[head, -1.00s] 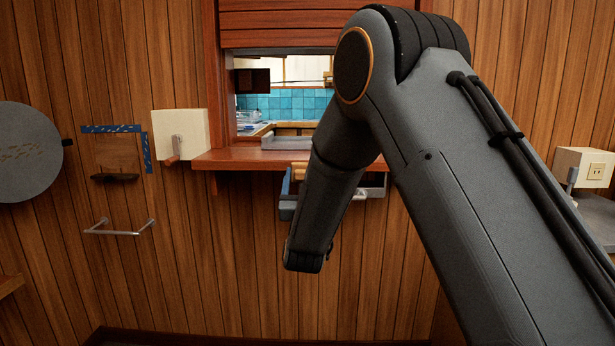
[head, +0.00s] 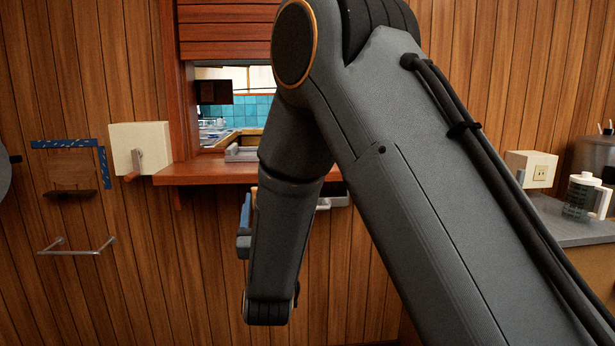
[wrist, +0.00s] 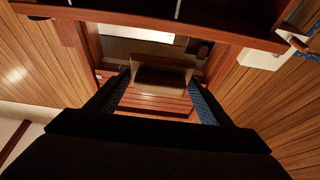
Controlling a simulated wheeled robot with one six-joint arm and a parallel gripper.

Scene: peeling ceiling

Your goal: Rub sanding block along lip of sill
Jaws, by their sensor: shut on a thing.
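The sill (head: 215,172) is a reddish-brown wooden ledge under the wall hatch; my forearm covers part of its front edge. My gripper (head: 245,220) shows in the head view only as a blue-and-grey sliver left of the forearm, below the sill. The wrist view appears upside down, with the sill (wrist: 100,15) along the top. There my gripper (wrist: 160,88) is shut on the sanding block (wrist: 160,75), a tan and brown block between the blue-padded fingers. I cannot tell whether the block touches the sill lip.
A slatted shutter (head: 225,30) hangs above the hatch. A cream box (head: 145,150) with a lever stands left of the sill. A metal bar (head: 75,252) is on the left wall. A counter (head: 570,228) with a jar (head: 580,192) is at right.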

